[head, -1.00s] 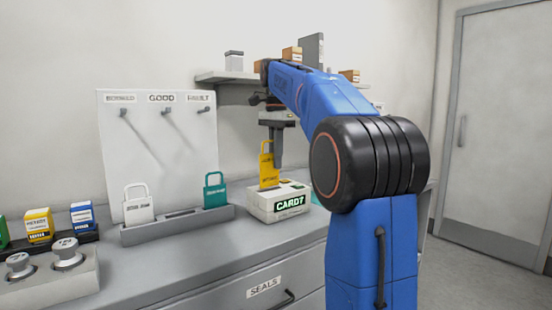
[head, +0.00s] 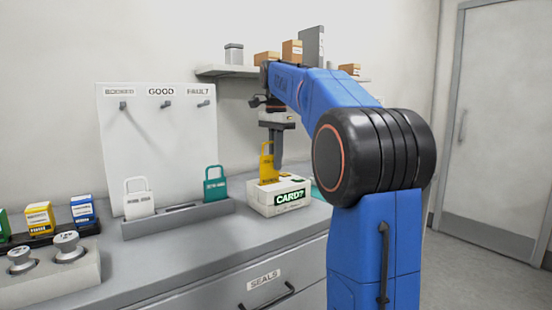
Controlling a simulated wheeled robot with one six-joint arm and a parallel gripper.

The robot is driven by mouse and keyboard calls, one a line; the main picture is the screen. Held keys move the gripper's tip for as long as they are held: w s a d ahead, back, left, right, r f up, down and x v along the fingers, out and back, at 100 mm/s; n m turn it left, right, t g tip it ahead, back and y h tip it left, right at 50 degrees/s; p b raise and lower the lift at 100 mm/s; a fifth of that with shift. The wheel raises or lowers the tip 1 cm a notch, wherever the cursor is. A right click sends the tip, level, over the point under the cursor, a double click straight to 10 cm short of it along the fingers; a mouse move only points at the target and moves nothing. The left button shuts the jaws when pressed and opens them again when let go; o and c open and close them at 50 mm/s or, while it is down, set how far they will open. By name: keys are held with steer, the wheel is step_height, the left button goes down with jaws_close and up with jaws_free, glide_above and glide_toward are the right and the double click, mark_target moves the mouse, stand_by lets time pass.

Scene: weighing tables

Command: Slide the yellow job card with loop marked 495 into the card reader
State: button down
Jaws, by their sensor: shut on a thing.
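The yellow job card with loop (head: 267,166) stands upright at the top of the card reader (head: 272,203). Its lower edge meets the reader's top and appears to be in the slot. The number on the card is too small to read. The reader is a cream box with a dark display that reads "CARD?". My gripper (head: 276,150) points down over the reader and is shut on the yellow card near its loop. Part of the grip is hidden by the near finger.
A grey rack (head: 180,219) left of the reader holds a white card (head: 138,199) and a teal card (head: 215,186). A white board with hooks (head: 157,143) stands behind. Weights (head: 67,246) and small coloured boxes (head: 40,217) are at the left. A shelf (head: 222,71) with boxes is above.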

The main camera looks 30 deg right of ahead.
steer(key=shift+f, duration=1.3)
steer(key=c, duration=1.8)
jaws_free()
steer(key=shift+c, duration=0.2)
steer(key=shift+r, duration=0.1)
step_height(320, 180, up, 12)
steer(key=shift+f, duration=0.1)
